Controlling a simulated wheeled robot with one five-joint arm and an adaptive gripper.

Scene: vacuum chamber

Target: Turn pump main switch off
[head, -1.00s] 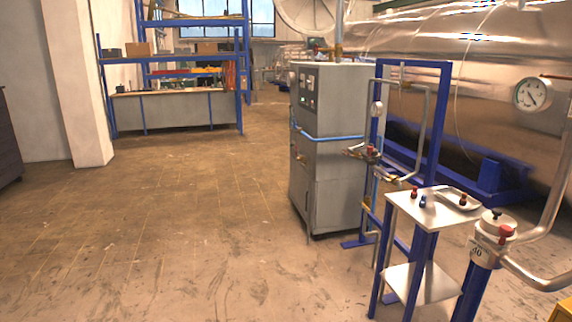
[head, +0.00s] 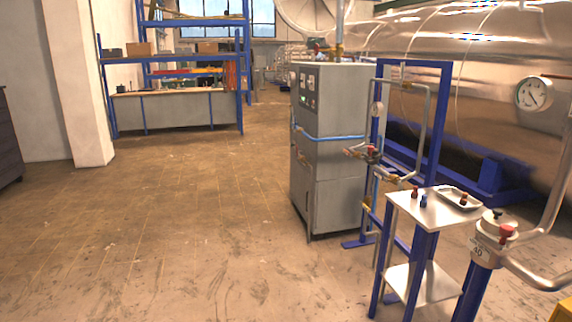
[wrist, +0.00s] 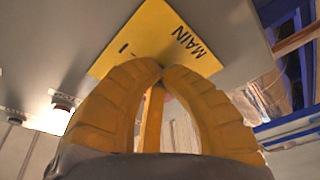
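In the wrist view a yellow plate (wrist: 140,38) marked "MAIN" and with an "I" mark sits on a grey panel (wrist: 60,30). The switch itself is not clearly seen; my fingers cover the plate's lower middle. My gripper (wrist: 160,68) has yellow ribbed fingers whose tips meet in front of the plate. A yellow strip and a small reddish patch show between the fingers; I cannot tell whether these belong to the switch. Whether the tips touch the plate or hold anything is unclear. In the head view my gripper is out of sight. A grey cabinet (head: 338,155) with a control panel stands at the centre right.
A small lit fitting (wrist: 57,116) is on the panel at left. In the head view a blue pipe frame (head: 440,120), a small stand (head: 430,204) and a valve post (head: 480,262) stand at right. Blue shelving (head: 190,100) is at the back. Floor (head: 150,240) at left is clear.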

